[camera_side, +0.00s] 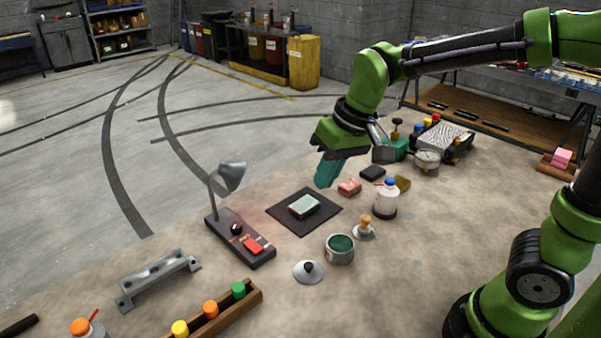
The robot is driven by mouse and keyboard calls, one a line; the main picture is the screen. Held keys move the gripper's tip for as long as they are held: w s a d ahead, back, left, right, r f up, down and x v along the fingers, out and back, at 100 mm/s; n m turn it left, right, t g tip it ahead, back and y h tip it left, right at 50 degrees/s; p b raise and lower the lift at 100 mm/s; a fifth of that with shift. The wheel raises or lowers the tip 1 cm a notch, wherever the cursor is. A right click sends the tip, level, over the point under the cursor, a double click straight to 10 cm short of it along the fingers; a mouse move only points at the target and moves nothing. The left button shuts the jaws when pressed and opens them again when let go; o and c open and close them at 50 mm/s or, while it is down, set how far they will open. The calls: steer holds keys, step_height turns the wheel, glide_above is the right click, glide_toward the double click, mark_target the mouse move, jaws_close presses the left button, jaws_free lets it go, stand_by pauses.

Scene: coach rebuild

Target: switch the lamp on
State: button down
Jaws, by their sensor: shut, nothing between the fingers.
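The lamp (231,177) has a small grey shade on a thin post and stands left of centre in the side view. Its dark base (222,219) carries a black knob (236,228) and a red rocker-like switch (253,246). I cannot tell whether the lamp is lit. My gripper (326,182) has teal fingers that point down, shut and empty. It is in the air, right of the lamp and farther back than the switch, clear of both.
A dark mat (285,212) with a pale green block (304,206) lies between lamp and gripper. A green-filled tin (340,249), a knobbed lid (308,271) and a white bottle (386,199) stand right of it. A grey bracket (158,277) and a wooden rack (222,318) lie in front.

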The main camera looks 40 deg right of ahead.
steer(key=w+a+f+n+g+h, duration=0.1)
steer(key=w+a+f, duration=0.1)
steer(key=w+a, duration=0.2)
steer(key=w+a+f+g+h, duration=0.1)
steer(key=w+a, duration=0.3)
steer(key=w, duration=0.6)
steer(key=shift+a+f+n+g, duration=0.2)
steer(key=shift+f+n+g, duration=0.2)
steer(key=shift+f+g, duration=0.35)
steer(key=shift+s+r, duration=0.15)
steer(key=shift+s, duration=0.55)
step_height(320, 180, up, 14)
steer(key=s, duration=0.2)
